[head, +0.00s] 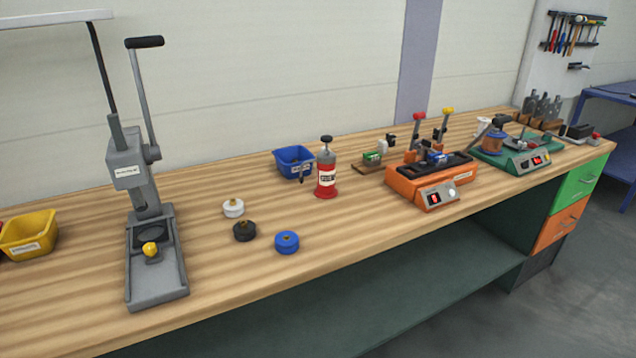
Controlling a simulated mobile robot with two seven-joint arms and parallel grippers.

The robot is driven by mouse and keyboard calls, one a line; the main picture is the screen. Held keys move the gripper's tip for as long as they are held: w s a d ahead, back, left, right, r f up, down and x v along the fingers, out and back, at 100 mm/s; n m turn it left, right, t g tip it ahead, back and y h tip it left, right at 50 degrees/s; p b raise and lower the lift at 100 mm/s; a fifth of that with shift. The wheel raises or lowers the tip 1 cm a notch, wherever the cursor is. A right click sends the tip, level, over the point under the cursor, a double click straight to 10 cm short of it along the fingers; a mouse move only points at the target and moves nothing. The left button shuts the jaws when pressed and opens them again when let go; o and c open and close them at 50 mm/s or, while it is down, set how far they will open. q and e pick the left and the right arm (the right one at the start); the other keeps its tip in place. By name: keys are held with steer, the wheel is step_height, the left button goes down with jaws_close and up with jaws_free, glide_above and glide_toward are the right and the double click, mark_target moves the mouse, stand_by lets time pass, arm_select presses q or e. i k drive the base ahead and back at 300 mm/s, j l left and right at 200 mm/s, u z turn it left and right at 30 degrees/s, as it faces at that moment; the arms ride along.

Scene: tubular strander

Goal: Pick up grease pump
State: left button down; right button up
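The likely grease pump (327,174) is a small upright can with a red body, a grey upper part, a white label and a black knob on top. It stands on the wooden workbench (370,215), just right of a blue bin. Its label is too small to read. Neither of my grippers shows in the head view.
A grey lever press (140,180) stands at left beside a yellow bin (28,235). A blue bin (294,162) is behind the can. White (233,208), black (244,232) and blue (287,242) round pieces lie in front. Orange (440,182) and green (515,155) machines stand right.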

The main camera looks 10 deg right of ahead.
mark_target(325, 189)
steer(key=i+l, duration=0.1)
steer(key=l, duration=0.4)
steer(key=i+l, duration=0.1)
steer(key=l, duration=0.45)
steer(key=i+l, duration=0.1)
steer(key=l, duration=0.4)
